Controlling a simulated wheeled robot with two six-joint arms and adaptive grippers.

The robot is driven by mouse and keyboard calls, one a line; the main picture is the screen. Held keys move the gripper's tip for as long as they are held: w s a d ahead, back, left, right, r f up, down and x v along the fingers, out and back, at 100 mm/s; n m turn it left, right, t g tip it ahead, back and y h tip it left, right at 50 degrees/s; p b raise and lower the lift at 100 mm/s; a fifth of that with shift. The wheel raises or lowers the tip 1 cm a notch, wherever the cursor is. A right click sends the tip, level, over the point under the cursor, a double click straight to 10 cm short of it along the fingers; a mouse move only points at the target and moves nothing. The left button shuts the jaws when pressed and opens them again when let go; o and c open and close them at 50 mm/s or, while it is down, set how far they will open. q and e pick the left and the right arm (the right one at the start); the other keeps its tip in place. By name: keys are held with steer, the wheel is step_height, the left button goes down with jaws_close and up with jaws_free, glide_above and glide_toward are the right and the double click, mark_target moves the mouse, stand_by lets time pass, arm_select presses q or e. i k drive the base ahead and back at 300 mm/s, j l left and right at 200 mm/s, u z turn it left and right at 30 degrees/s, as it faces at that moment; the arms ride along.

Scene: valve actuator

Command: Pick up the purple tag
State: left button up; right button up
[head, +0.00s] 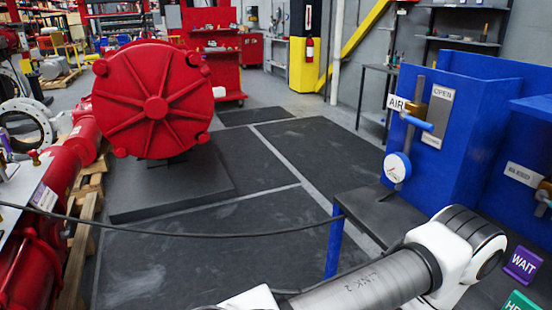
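A purple tag (523,264) with the word WAIT stands tilted at the lower right, near the picture's right edge. A green tag (520,303) sits just below it, cut off by the bottom edge. One of my arms, white and grey, crosses the bottom right; its bent joint is just left of the purple tag. Neither of my grippers is in view, so I cannot see whether they are open or shut.
A blue panel (436,180) with an AIR label, gauge (397,167) and valve stands behind the dark bench top (375,213). A black cable (200,234) hangs across the view. A red actuator (155,100) stands at the left. Dark floor mats (270,215) lie clear in the middle.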

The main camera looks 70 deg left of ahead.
mark_target(523, 264)
steer(key=u, duration=2.8)
steer(key=i+l+u, duration=0.25)
steer(key=u, duration=0.2)
steer(key=i+l+u, duration=0.25)
steer(key=l+u, duration=0.15)
steer(key=i+l+u, duration=0.2)
steer(key=l+u, duration=0.25)
steer(key=k+z, duration=0.1)
steer(key=z, duration=3.9)
steer(key=k+l, duration=0.1)
steer(key=l, duration=0.35)
steer(key=k+l+u, duration=0.15)
steer(key=l, duration=0.75)
steer(key=k+u, duration=0.05)
